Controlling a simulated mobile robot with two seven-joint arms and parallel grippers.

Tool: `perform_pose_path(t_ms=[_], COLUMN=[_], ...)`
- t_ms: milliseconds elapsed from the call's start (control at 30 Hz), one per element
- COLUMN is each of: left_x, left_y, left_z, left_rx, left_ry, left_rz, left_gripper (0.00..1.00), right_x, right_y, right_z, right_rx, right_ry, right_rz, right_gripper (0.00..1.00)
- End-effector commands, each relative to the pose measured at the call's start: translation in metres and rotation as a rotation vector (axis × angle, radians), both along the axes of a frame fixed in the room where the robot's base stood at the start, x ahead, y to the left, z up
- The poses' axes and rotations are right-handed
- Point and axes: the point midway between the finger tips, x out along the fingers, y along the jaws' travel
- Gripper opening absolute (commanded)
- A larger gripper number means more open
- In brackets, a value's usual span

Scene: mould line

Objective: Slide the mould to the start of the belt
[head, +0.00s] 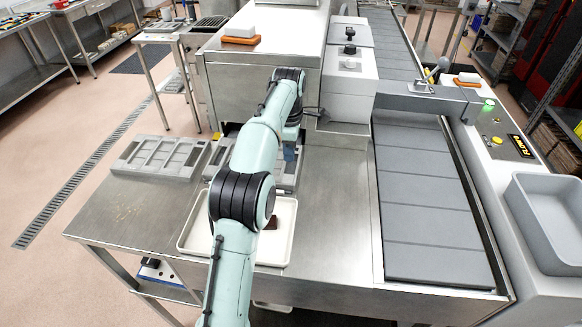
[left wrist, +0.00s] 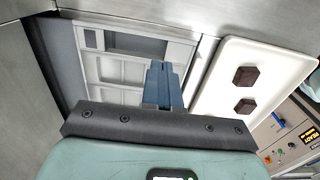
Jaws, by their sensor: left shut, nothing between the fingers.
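A grey mould (head: 163,155) with rectangular recesses lies on the left of the steel table. A second grey mould (head: 287,176) lies to its right, largely hidden by my left arm. In the left wrist view a pale grey mould (left wrist: 115,72) is behind my left gripper (left wrist: 162,70). The gripper's blue fingers are shut with nothing between them, and in the head view (head: 290,152) they are at the second mould. I cannot tell whether they touch it. The belt (head: 425,190), with dark grey segments, runs along the table's right side. My right gripper is not in view.
A white tray (head: 189,232) lies in front of the second mould, partly under my arm; in the left wrist view it (left wrist: 236,60) holds two brown blocks (left wrist: 245,76). Bare steel table (head: 335,205) lies between moulds and belt. A grey bin (head: 550,215) stands right of the belt.

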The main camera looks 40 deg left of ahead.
Motion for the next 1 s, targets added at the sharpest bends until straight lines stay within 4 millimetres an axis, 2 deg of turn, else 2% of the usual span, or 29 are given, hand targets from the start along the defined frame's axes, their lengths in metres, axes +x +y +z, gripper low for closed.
perform_pose_path(t_ms=[200,400,867,1000], left_x=[0.0,0.0,0.0,-0.01], left_y=[-0.001,0.0,-0.001,-0.011], left_z=[-0.04,-0.064,-0.068,-0.071], left_rx=[-0.002,0.0,0.0,0.0], left_ry=[0.004,0.002,0.0,0.002], left_rz=[0.0,0.001,0.0,-0.002], left_gripper=[0.0,0.0,0.0,0.0], right_x=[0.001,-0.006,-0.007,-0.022], right_y=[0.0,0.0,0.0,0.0], right_z=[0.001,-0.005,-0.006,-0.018], right_rx=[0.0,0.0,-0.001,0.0], right_ry=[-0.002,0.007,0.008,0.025], right_rz=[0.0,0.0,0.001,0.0], right_gripper=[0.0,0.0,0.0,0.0])
